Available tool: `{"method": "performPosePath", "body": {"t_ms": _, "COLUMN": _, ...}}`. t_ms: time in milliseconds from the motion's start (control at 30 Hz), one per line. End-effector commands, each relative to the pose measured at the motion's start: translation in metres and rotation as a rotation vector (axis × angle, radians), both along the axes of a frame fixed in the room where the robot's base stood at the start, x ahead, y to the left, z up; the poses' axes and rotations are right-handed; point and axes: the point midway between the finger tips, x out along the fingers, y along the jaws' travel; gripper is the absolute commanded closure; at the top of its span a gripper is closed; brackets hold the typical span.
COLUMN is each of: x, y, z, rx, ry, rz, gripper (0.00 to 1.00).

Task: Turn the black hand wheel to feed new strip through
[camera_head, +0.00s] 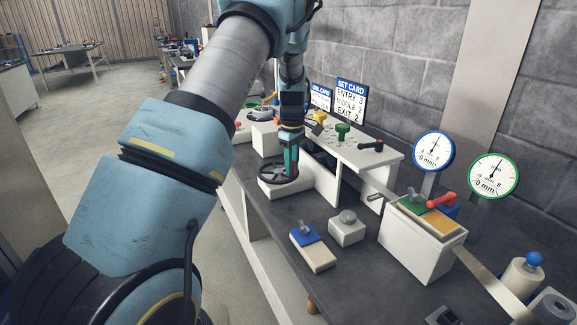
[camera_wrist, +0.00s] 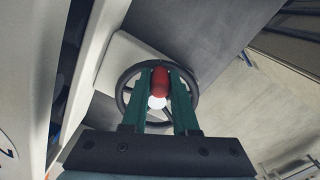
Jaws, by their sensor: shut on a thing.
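The black hand wheel (camera_head: 262,179) is on the near side of the white rack (camera_head: 322,182), above the dark bench top. In the wrist view its round rim (camera_wrist: 120,92) shows around my fingers, with a red handle knob (camera_wrist: 159,80) and a pale part below it. My gripper (camera_head: 291,172) reaches down at the wheel with its green fingers. In the wrist view my gripper (camera_wrist: 160,76) has one finger on each side of the red knob and is shut on it. My fingers hide part of the wheel.
Two dials, blue-rimmed (camera_head: 433,150) and green-rimmed (camera_head: 493,175), stand at the right. A set card (camera_head: 350,101) stands behind the rack. A blue-topped block (camera_head: 312,250) and a grey-knobbed box (camera_head: 347,230) sit in front. A white box (camera_head: 415,245) stands to the right.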

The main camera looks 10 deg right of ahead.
Motion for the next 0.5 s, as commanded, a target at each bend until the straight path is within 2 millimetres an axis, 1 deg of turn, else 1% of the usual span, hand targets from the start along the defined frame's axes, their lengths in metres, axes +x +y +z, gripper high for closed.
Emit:
{"method": "performPosePath", "body": {"t_ms": 200, "x": 0.007, "y": -0.007, "z": 0.001, "rx": 0.000, "ry": -0.003, "rz": 0.156, "gripper": 1.00}}
{"method": "performPosePath", "body": {"t_ms": 500, "x": 0.013, "y": -0.010, "z": 0.001, "rx": -0.001, "ry": -0.003, "rz": 0.288, "gripper": 1.00}}
